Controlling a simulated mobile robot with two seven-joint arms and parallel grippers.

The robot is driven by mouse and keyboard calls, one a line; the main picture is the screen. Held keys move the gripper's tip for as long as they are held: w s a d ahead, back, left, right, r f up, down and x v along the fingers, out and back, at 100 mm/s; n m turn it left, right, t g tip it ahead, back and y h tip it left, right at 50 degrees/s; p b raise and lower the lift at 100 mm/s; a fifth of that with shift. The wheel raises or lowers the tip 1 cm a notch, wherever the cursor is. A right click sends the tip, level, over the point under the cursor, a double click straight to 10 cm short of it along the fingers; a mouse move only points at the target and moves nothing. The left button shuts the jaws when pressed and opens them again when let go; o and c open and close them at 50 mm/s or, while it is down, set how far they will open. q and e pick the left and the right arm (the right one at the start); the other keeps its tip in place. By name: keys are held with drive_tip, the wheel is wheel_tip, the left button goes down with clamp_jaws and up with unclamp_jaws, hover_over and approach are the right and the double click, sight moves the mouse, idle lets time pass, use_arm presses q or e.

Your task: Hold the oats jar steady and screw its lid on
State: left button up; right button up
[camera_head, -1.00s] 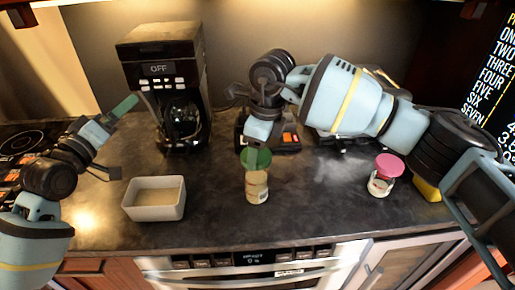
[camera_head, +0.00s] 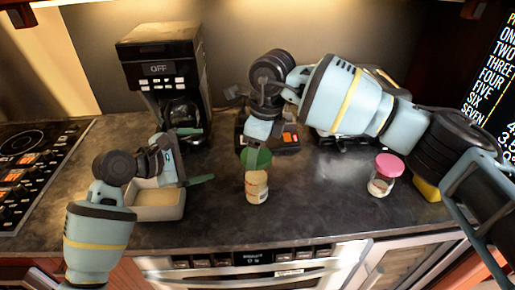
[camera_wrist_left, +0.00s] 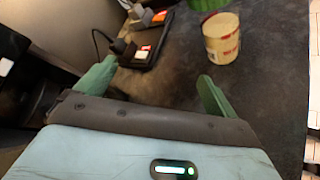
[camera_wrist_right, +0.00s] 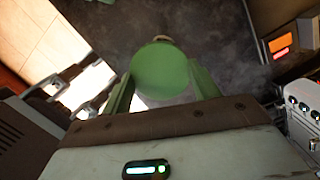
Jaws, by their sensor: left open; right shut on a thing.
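The oats jar (camera_head: 257,188), pale with a printed label, stands upright on the dark counter; it also shows in the left wrist view (camera_wrist_left: 222,42). My right gripper (camera_head: 258,148) is shut on the green lid (camera_head: 255,161), directly at the jar's mouth; I cannot tell whether the lid touches the rim. In the right wrist view the green lid (camera_wrist_right: 163,74) sits between the fingers and hides most of the jar. My left gripper (camera_head: 200,157) is open and empty, left of the jar and apart from it, its fingers pointing toward the jar.
A pale rectangular bowl (camera_head: 158,212) stands under my left gripper. A black coffee maker (camera_head: 160,75) is behind it. A jar with a pink lid (camera_head: 382,186) stands to the right. The oven front (camera_head: 262,268) lies below the counter edge.

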sight(246, 187)
use_arm(q)
drive_tip(key=s+d+f+n+g, duration=0.4)
drive_tip(key=shift+s+f+h, duration=0.25)
drive_tip(key=shift+f+h, duration=0.1)
drive_tip(key=shift+h, duration=0.05)
drive_tip(key=shift+s+d+f+n+g, duration=0.3)
drive_tip(key=shift+s+d+n, duration=0.05)
drive_tip(key=shift+s+n, duration=0.15)
drive_tip(key=shift+d, duration=0.1)
drive_tip(key=shift+x, duration=4.95)
drive_tip(key=c, duration=1.2)
drive_tip(key=shift+o, duration=0.2)
